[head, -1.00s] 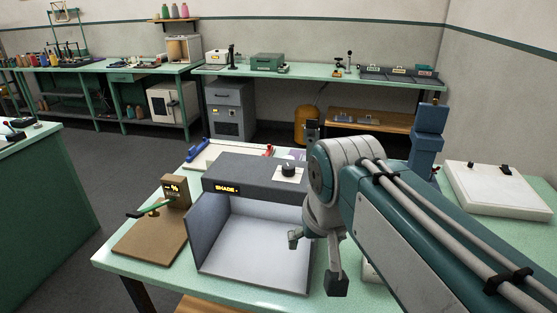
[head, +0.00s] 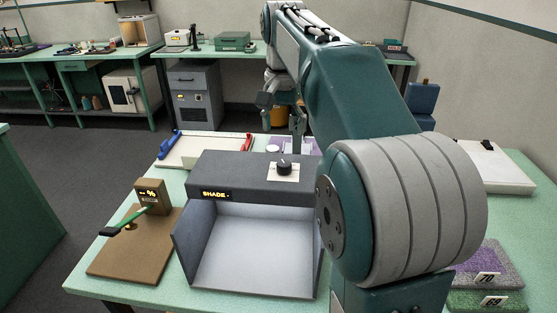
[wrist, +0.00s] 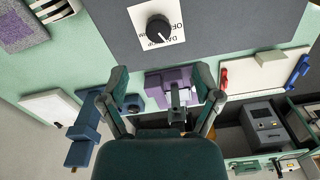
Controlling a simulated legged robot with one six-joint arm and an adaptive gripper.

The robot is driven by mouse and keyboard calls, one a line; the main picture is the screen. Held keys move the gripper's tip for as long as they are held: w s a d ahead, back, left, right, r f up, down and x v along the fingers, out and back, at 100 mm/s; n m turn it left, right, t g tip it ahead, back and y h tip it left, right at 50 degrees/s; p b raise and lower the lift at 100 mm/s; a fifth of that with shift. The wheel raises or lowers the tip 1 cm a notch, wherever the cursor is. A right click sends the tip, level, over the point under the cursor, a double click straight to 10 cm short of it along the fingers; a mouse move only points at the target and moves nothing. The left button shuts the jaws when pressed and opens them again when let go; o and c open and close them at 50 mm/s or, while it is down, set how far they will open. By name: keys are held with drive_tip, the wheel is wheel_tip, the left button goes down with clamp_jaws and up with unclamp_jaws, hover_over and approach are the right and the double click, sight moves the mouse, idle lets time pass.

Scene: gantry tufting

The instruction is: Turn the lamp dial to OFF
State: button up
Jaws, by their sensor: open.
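The lamp dial (head: 284,168) is a black round knob on a white label plate, on top of the grey light box (head: 240,176) marked SHADE. In the wrist view the dial (wrist: 158,28) is at top centre, with a pale mark on its lower right. Its label is partly readable, including OFF; I cannot tell exactly which setting the mark points to. My gripper (head: 282,124) is above and beyond the dial in the head view, fingers downward. In the wrist view my gripper (wrist: 160,85) is open and empty, its fingers spread below the dial and apart from it.
A brown stand with a green-handled tool (head: 148,210) is left of the box. A white tray (head: 205,150) and purple items (head: 300,145) lie behind it. Tufted samples (head: 485,278) and a white board (head: 490,168) are at right. My arm covers the box's right side.

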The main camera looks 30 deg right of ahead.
sight(284, 163)
wheel_tip(284, 163, down, 9)
idle(0.3)
drive_tip(key=shift+d, duration=0.1)
clamp_jaws()
